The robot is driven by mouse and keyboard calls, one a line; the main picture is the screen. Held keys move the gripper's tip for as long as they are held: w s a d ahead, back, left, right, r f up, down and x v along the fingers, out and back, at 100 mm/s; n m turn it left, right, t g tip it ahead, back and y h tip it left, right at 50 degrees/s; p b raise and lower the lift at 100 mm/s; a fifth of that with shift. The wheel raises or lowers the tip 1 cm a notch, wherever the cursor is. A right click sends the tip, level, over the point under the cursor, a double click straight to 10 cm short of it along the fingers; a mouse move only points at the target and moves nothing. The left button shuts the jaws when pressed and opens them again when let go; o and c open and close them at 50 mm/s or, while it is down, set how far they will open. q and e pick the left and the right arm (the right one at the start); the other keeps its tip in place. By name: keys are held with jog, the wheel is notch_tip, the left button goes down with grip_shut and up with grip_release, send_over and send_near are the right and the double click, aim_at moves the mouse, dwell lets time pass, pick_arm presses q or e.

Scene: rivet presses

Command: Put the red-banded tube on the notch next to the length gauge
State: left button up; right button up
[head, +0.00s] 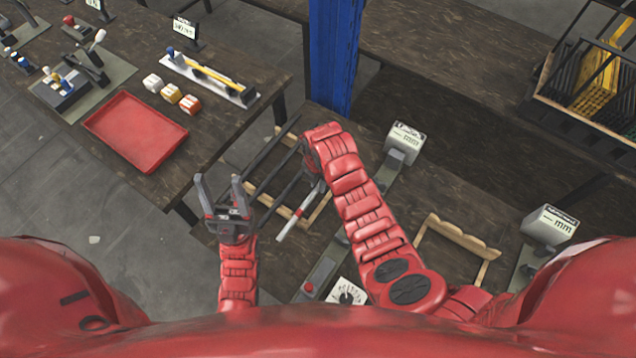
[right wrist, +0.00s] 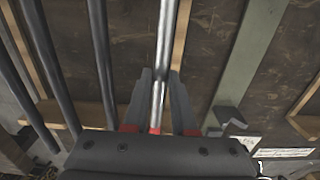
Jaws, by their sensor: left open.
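The red-banded tube (head: 290,222) is a slim silver tube with a red band, slanting over a wooden rack. My right gripper (right wrist: 160,90) has its fingers close on both sides of the tube (right wrist: 163,40) and appears shut on it; in the head view the right hand is partly hidden by its own arm. My left gripper (head: 222,192) is open and empty, left of the rack. One length gauge (head: 405,142) with an "mm" display stands behind the tube on a long rail. A second "mm" gauge (head: 550,225) stands at right. A notched wooden rack (head: 462,236) lies between them.
Several dark rods (head: 268,150) lie across the left rack. A red tray (head: 135,131) and small blocks (head: 171,94) are on the left table. A blue post (head: 335,50) rises behind. A dial (head: 347,293) sits near my front.

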jog(key=o, duration=0.4)
